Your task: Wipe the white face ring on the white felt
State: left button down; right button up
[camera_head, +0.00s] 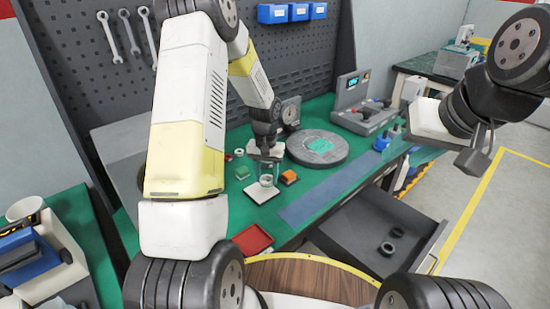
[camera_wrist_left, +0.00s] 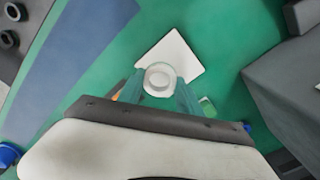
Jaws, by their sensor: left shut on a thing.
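The white face ring (camera_wrist_left: 158,78) is held between the teal fingertips of my left gripper (camera_wrist_left: 160,88) in the left wrist view. In the head view the ring (camera_head: 266,181) shows small and pale between the fingers of my left gripper (camera_head: 267,176). The white felt (camera_wrist_left: 178,50) is a flat square on the green bench; it also shows in the head view (camera_head: 258,195). The ring overlaps the felt's near part; I cannot tell whether they touch. My right gripper (camera_head: 432,124) is at the right, away from the bench; its fingers cannot be made out.
An orange-topped block (camera_head: 289,176) and a green block (camera_head: 242,172) flank the felt. A grey round plate (camera_head: 334,157) stands behind right. A red tray (camera_head: 252,240) lies in front. An open drawer (camera_head: 350,235) holds black rings (camera_head: 388,248). The blue-grey strip (camera_head: 325,190) is clear.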

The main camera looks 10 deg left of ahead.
pick_arm(q)
jog(key=shift+f, duration=0.4)
jog(key=shift+f, duration=0.15)
jog(key=shift+f, duration=0.85)
jog(key=c, duration=1)
grip_release()
jog(key=shift+o, duration=0.2)
jog(key=shift+r, duration=0.1)
jog(key=shift+r, duration=0.2)
